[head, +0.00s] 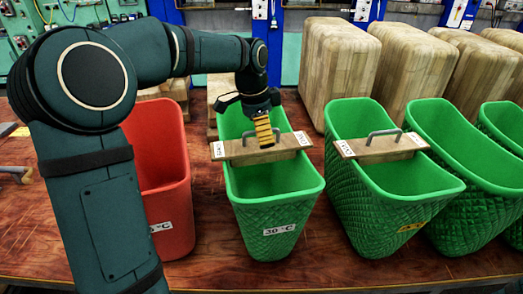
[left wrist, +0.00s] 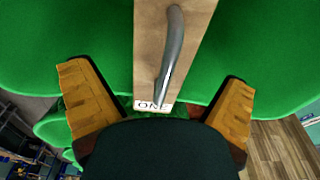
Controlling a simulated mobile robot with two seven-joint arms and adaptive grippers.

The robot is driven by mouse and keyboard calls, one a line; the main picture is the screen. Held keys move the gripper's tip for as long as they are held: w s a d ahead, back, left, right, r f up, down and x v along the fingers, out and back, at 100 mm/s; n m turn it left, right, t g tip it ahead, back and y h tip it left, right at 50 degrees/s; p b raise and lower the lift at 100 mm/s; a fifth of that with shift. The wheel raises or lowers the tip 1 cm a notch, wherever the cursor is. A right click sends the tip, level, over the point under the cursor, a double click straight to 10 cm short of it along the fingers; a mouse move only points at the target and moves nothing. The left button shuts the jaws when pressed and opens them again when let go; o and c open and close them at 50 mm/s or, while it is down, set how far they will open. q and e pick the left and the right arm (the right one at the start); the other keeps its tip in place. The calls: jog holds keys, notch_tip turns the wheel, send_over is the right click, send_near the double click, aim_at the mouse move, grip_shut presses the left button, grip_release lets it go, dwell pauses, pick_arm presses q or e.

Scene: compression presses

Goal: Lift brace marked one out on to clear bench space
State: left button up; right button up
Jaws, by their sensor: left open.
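The brace marked ONE (head: 239,153) is a wooden bar with a metal handle, lying across the rims of a green bin (head: 275,183) labelled in °C. In the left wrist view the brace (left wrist: 149,45) shows its ONE label and its curved grey handle (left wrist: 172,50). My left gripper (head: 264,132) is above the brace, fingers pointing down. Its yellow fingers are spread, one on each side of the brace and handle, and hold nothing. My right gripper is not in view.
A red bin (head: 165,180) stands left of the braced bin. Another green bin (head: 390,215) to the right carries a similar brace (head: 383,148); more green bins stand beyond. Large wooden blocks (head: 340,65) line the back. Bare bench (head: 40,225) shows at the left.

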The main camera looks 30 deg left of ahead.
pick_arm(q)
jog(key=f, duration=0.2)
jog(key=f+b, duration=0.1)
jog(key=f, duration=0.2)
jog(key=shift+w+a+f, duration=0.1)
jog(key=shift+w+a, duration=0.05)
jog(key=shift+w, duration=0.05)
jog(key=c, duration=1.2)
jog(key=shift+c, duration=0.2)
